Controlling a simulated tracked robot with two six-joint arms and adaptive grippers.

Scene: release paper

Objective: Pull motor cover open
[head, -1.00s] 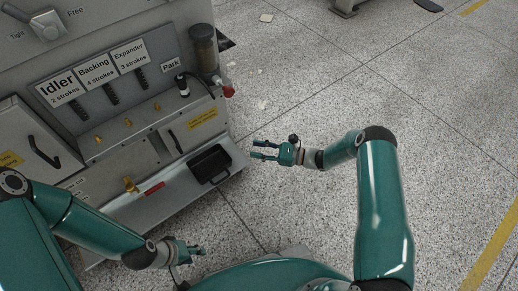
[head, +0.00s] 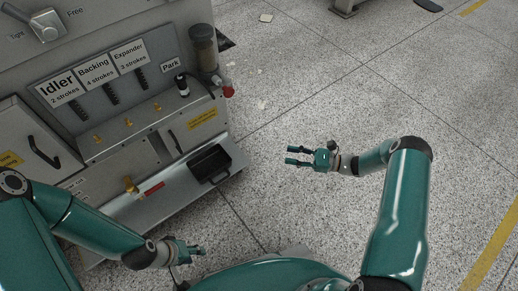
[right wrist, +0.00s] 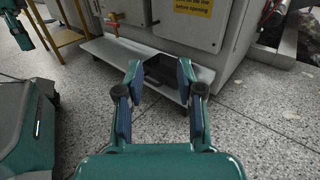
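The grey machine has two front panels that could be the motor cover; I cannot tell which one it is. One panel has a yellow label (head: 202,119) and a small dark handle (head: 174,141); its label also shows in the right wrist view (right wrist: 194,7). The other panel, at the far left, has a curved black handle (head: 44,150). Both look closed. My right gripper (head: 287,156) is open and empty over the floor, right of the machine and apart from it. Its spread fingers show in the right wrist view (right wrist: 158,80). My left gripper (head: 201,248) looks open and empty near the bottom.
A black tray (head: 211,166) sits on the machine's low ledge (head: 130,208).

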